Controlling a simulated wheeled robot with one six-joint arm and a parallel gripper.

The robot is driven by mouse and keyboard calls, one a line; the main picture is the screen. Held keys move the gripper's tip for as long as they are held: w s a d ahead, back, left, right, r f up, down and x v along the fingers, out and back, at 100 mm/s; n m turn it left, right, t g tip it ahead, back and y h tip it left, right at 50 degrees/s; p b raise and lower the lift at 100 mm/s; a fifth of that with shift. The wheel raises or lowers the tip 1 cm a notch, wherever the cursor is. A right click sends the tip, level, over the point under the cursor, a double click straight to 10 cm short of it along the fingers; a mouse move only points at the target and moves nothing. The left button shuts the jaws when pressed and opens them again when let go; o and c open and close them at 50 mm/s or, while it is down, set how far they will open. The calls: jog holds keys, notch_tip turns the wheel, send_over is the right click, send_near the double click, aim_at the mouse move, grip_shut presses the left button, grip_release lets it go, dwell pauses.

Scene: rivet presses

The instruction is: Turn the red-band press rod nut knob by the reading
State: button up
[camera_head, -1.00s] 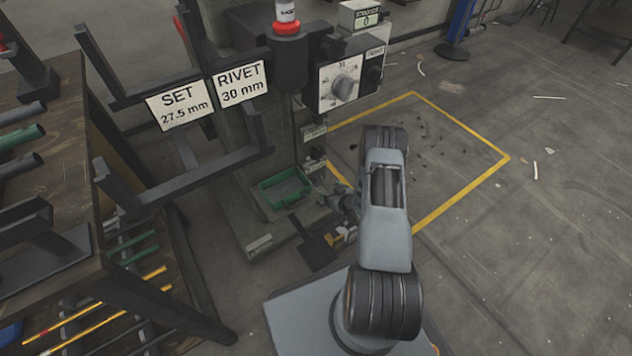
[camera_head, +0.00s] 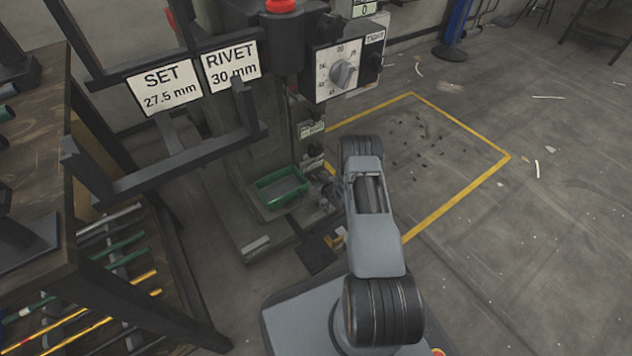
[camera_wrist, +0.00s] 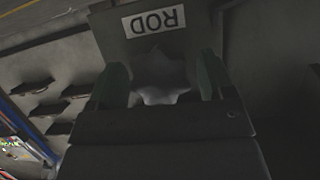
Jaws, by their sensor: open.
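The press (camera_head: 228,150) stands at the centre left, with a red band (camera_head: 282,6) at the top edge. Its sign (camera_head: 163,88) reads SET 27.5 mm and RIVET 30 mm. In the wrist view a label reading ROD (camera_wrist: 154,21) appears upside down. Below it is a pale, lobed knob (camera_wrist: 160,92), partly hidden by the dark bar in front. My gripper (camera_wrist: 161,82) is open, its two greenish fingers on either side of the knob. I cannot tell whether they touch it. In the head view my gripper is small and low beside the press, mostly hidden by my arm.
A dial box (camera_head: 338,70) with a grey knob sits on the press's upper right. A green tray (camera_head: 281,188) lies at its base. A rack with rods (camera_head: 125,262) stands at the left.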

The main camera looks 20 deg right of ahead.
jog(key=c, duration=0.9)
jog(key=n+h, duration=0.2)
jog(key=n, duration=0.1)
jog(key=shift+a+n+t+h, duration=0.15)
jog(key=shift+n+t+h, duration=0.15)
jog(key=shift+n+t, duration=0.1)
jog(key=n+t+h, duration=0.1)
jog(key=n+h, duration=0.1)
jog(key=n, duration=0.2)
jog(key=shift+f, duration=0.1)
jog(key=n+t, duration=0.1)
jog(key=n, duration=0.1)
jog(key=n+t+h, duration=0.1)
jog(key=n, duration=0.2)
jog(key=shift+f+h, duration=0.1)
jog(key=shift+h, duration=0.2)
jog(key=n+t, duration=0.2)
jog(key=n, duration=0.2)
jog(key=shift+n, duration=0.7)
